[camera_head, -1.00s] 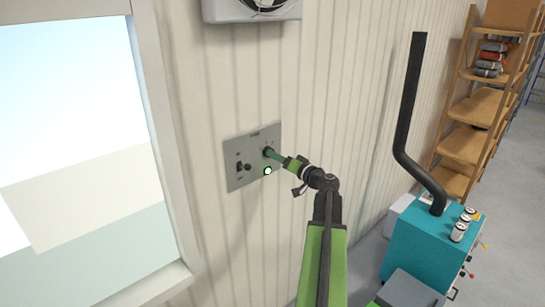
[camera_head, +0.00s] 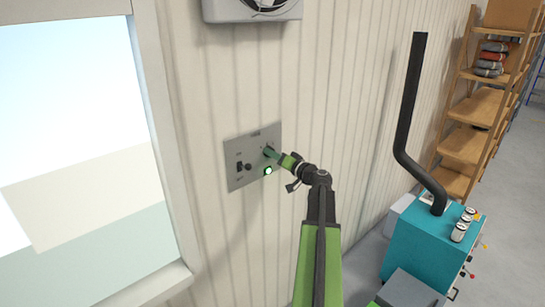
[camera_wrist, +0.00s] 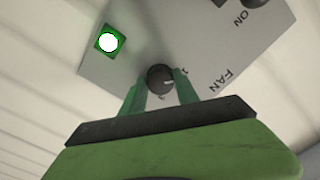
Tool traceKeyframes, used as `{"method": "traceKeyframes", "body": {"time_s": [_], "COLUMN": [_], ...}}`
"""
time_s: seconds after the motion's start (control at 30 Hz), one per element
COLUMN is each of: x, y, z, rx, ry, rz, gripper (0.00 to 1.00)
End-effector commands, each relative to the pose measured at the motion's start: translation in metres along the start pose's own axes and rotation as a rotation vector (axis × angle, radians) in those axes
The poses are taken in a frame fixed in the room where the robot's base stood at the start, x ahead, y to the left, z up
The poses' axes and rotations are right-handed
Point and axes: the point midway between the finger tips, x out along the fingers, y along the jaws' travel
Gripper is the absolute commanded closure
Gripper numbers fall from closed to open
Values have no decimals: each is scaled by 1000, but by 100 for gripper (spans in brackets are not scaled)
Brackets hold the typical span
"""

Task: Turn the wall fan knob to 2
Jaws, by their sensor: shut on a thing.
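The fan knob (camera_wrist: 160,79) is dark and round, on a grey wall plate (camera_wrist: 130,25) that bears the word FAN. In the wrist view the two green fingers of my gripper (camera_wrist: 160,85) stand on either side of the knob, shut on it. A numeral 1 shows beside the knob; the other markings are partly hidden by the fingers. In the head view my gripper (camera_head: 272,154) reaches the upper right of the plate (camera_head: 236,175) and hides the knob. The wall fan (camera_head: 255,8) is cut off at the top edge.
A lit green-framed lamp (camera_head: 268,171) sits below the knob on the plate. A dark switch (camera_head: 239,167) and a small dark knob (camera_head: 248,167) are to the left. A window (camera_head: 80,130) is farther left; a teal machine (camera_head: 430,245) with a black pipe stands right.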

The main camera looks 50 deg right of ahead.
Motion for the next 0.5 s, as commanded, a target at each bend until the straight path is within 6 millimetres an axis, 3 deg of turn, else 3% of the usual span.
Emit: {"method": "traceKeyframes", "body": {"time_s": [0.03,0.5], "x": [-3,0], "y": [-7,-1], "z": [6,-1], "rx": [0,156], "ry": [0,1], "rz": [1,-2], "gripper": [100,100]}}
